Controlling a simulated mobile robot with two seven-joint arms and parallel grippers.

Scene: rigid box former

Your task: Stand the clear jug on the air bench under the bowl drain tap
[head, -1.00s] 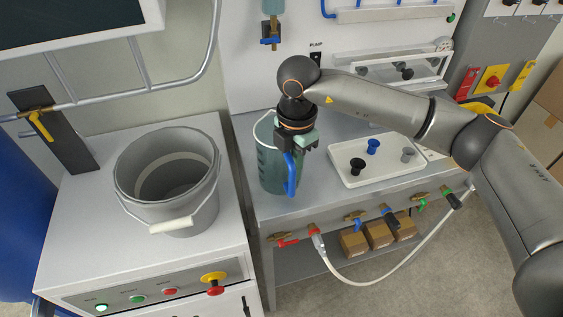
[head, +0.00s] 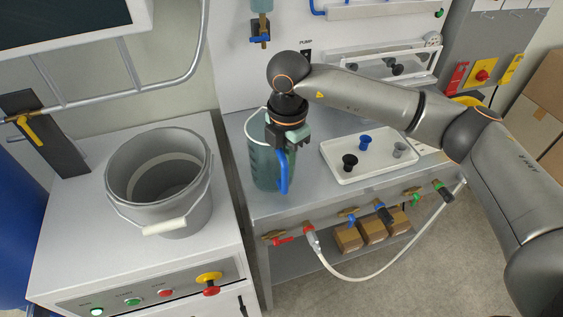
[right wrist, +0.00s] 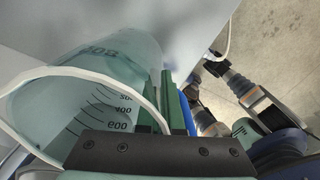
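The clear jug (head: 262,163) is bluish, with a white rim and a blue handle. It stands upright at the left end of the grey air bench (head: 300,196); I cannot tell whether its base touches the top. My right gripper (head: 288,146) is over the jug's right side, its fingers close together at the top of the handle. The right wrist view shows the fingers (right wrist: 170,100) beside the jug (right wrist: 105,70) and its scale marks. The brass drain tap (head: 260,40) with a blue lever hangs under a clear bowl (head: 261,7) on the wall behind. My left gripper is out of view.
A white tray (head: 334,150) with black, blue and grey knobs lies right of the jug. A grey bucket (head: 150,213) stands on the left cabinet. Valves and a white hose (head: 375,275) line the bench front. Bare bench top lies between jug and tray.

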